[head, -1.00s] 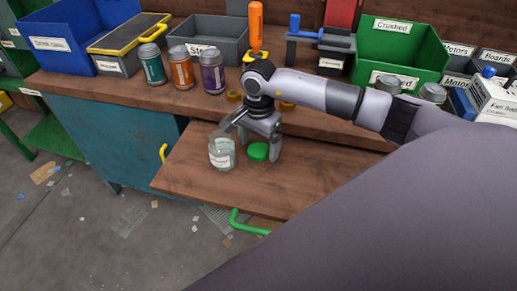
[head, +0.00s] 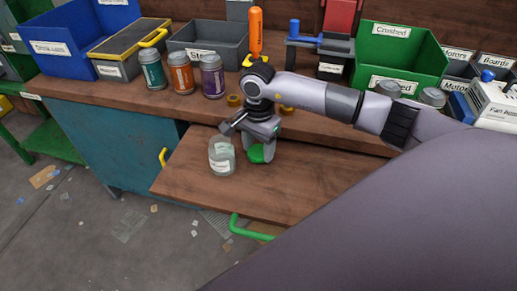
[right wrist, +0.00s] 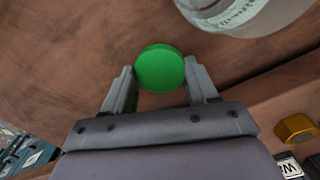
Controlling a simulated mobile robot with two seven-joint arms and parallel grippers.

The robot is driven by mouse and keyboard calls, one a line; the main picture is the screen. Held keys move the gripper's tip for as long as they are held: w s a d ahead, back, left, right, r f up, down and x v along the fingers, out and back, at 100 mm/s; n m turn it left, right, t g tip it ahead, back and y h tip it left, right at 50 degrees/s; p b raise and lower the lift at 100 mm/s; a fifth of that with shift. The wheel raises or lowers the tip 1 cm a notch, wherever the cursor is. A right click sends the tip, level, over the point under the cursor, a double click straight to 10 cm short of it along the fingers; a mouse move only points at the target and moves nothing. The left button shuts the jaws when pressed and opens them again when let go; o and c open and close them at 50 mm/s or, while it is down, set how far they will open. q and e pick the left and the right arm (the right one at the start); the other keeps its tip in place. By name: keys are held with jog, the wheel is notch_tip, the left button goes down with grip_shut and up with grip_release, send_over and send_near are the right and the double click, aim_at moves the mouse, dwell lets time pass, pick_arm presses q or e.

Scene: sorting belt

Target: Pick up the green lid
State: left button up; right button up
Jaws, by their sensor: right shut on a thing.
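The green lid (head: 256,155) is on the pulled-out wooden board, partly hidden by my right gripper in the head view. In the right wrist view the round green lid (right wrist: 160,67) sits between the two fingertips. My right gripper (right wrist: 160,72) is shut on it; it also shows in the head view (head: 260,146), low over the board. I cannot tell whether the lid is clear of the board. A clear glass jar (head: 222,157) with a pale label stands just left of the gripper; part of it shows in the right wrist view (right wrist: 245,14). My left gripper is not in view.
Teal, orange and purple jars (head: 182,78) stand on the bench behind. An orange-handled screwdriver (head: 255,32), grey bin (head: 208,32) and green bin (head: 400,52) stand further back. Small yellow rings (head: 234,100) lie near the bench edge. The board's front (head: 215,190) is clear.

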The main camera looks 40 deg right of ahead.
aim_at(259, 151)
notch_tip(259, 151, up, 19)
jog(key=shift+r+p, duration=0.15)
jog(key=shift+p, duration=0.15)
dwell(1.0)
jog(key=s+a+f+n+p, duration=0.1)
jog(key=s+a+n+p, duration=0.5)
jog(key=n, duration=0.8)
jog(key=a+p, duration=0.2)
jog(key=shift+a+f+n, duration=0.3)
jog(key=shift+s, duration=0.1)
